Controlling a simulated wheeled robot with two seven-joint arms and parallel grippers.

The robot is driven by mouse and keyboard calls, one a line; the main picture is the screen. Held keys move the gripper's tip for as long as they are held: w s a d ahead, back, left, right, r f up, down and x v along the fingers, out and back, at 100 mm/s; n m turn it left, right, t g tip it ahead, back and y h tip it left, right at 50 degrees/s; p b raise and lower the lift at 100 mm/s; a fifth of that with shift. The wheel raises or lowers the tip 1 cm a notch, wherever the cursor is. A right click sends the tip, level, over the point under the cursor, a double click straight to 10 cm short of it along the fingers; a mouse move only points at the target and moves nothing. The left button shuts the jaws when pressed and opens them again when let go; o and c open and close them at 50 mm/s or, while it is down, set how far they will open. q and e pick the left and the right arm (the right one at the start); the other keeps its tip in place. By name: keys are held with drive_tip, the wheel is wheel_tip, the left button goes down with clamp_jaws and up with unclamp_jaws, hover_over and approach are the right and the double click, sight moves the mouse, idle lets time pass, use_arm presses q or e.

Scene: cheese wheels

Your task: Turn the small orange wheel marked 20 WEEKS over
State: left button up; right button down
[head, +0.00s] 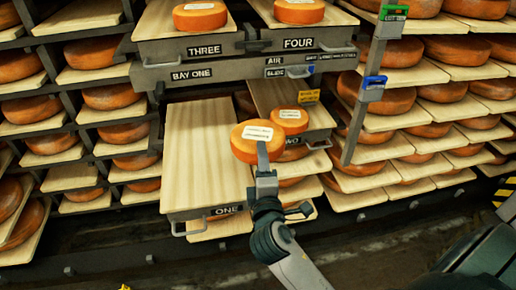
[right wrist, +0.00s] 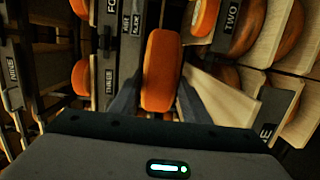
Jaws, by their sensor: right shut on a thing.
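My right gripper (head: 263,160) is shut on a small orange wheel (head: 241,151), held off the boards at the right edge of board ONE (head: 200,150). The wheel is tilted, with its pale label facing the head camera; the label is too small to read. In the right wrist view the wheel (right wrist: 161,70) stands edge-on between the two fingers. Board ONE is pulled out and bare. My left gripper is not in view.
Another labelled wheel (head: 291,119) sits on board TWO (head: 266,92), just behind the held one. Labelled wheels lie above on board THREE (head: 160,20) and board FOUR (head: 335,16). Racks of large wheels stand on both sides. A post with green and blue tags (head: 373,88) stands right.

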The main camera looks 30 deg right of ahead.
drive_tip(key=shift+r, duration=0.2)
